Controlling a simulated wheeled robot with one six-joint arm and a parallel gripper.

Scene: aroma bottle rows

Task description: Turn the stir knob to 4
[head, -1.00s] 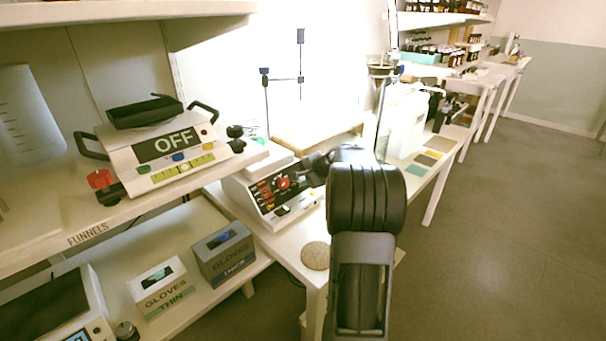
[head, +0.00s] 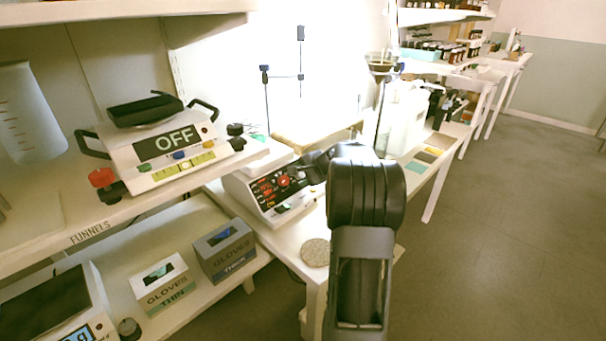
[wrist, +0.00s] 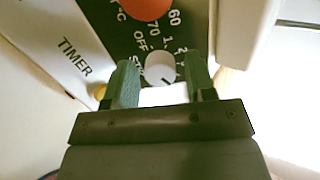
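The heating and stirring device (head: 247,195) stands on the bench, with a dark control panel and a red knob (head: 284,181). In the wrist view, a pale grey round knob (wrist: 160,67) with a dark pointer mark sits by partly hidden lettering starting with "S". The red knob also shows at the top edge (wrist: 147,6), by temperature numbers. My gripper (wrist: 162,80) has one finger on each side of the pale knob, with narrow gaps visible, so it looks open. The fingers hide much of the stir scale. In the head view my gripper is at the panel, its fingertips unclear.
A yellow knob (wrist: 100,91) sits near the "TIMER" label, left of my gripper. A second device (head: 165,150) reading OFF is on the left shelf. Glove boxes (head: 224,250) stand below. A round cork-like pad (head: 316,252) lies on the bench. The floor at right is clear.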

